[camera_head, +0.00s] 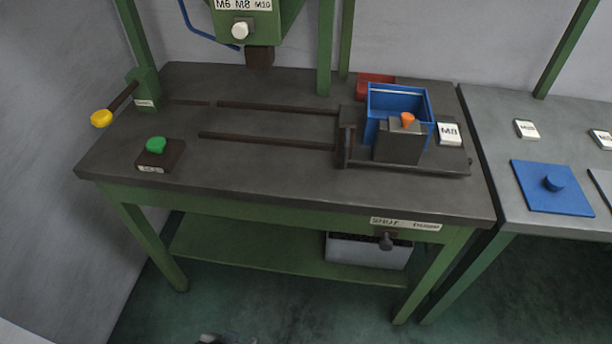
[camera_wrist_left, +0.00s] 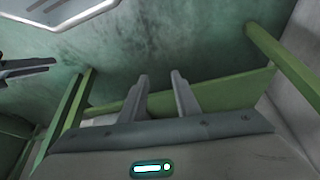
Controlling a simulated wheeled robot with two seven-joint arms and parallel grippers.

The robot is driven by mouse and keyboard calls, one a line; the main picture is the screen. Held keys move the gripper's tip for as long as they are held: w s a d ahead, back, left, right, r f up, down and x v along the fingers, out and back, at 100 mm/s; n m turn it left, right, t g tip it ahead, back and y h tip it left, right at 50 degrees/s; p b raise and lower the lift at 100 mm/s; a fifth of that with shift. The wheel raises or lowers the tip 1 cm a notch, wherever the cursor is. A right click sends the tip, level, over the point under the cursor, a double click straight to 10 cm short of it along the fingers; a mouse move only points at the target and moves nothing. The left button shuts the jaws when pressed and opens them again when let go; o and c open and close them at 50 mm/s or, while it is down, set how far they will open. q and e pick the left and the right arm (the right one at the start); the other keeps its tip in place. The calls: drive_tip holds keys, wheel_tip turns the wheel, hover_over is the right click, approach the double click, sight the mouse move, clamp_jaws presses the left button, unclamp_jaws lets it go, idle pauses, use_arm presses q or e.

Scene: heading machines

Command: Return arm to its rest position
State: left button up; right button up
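My left gripper (camera_head: 222,340) barely shows at the bottom edge of the head view, low over the floor and in front of the machine table. In the left wrist view its two grey fingers (camera_wrist_left: 160,78) stand apart with nothing between them, so it is open and empty. It is clear of the tabletop and the things on it. A dark pronged part at the left edge of the wrist view may be my right gripper (camera_wrist_left: 28,68); its opening cannot be made out. The right gripper does not show in the head view.
The green-framed table (camera_head: 270,190) carries a blue bin (camera_head: 384,102), a green button (camera_head: 156,145) and a yellow-knobbed lever (camera_head: 102,118). A grey box (camera_head: 368,252) sits on its lower shelf. A second table (camera_head: 560,222) with a blue plate (camera_head: 535,198) adjoins at right. Floor in front is clear.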

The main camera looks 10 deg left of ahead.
use_arm(q)
drive_tip(key=s+d+f+t, duration=0.1)
drive_tip(key=f, duration=0.8)
drive_tip(key=s+d+f+t+h, duration=0.1)
drive_tip(key=d+f, duration=0.1)
drive_tip(key=f, duration=0.8)
drive_tip(key=shift+s+f, duration=0.2)
drive_tip(key=shift+s, duration=0.05)
drive_tip(key=shift+d, duration=0.1)
use_arm(e)
drive_tip(key=shift+s, duration=0.1)
drive_tip(key=shift+s+f, duration=0.2)
drive_tip(key=shift+s, duration=0.5)
drive_tip(key=shift+w, duration=0.1)
drive_tip(key=shift+w+r, duration=0.2)
drive_tip(key=shift+w, duration=0.5)
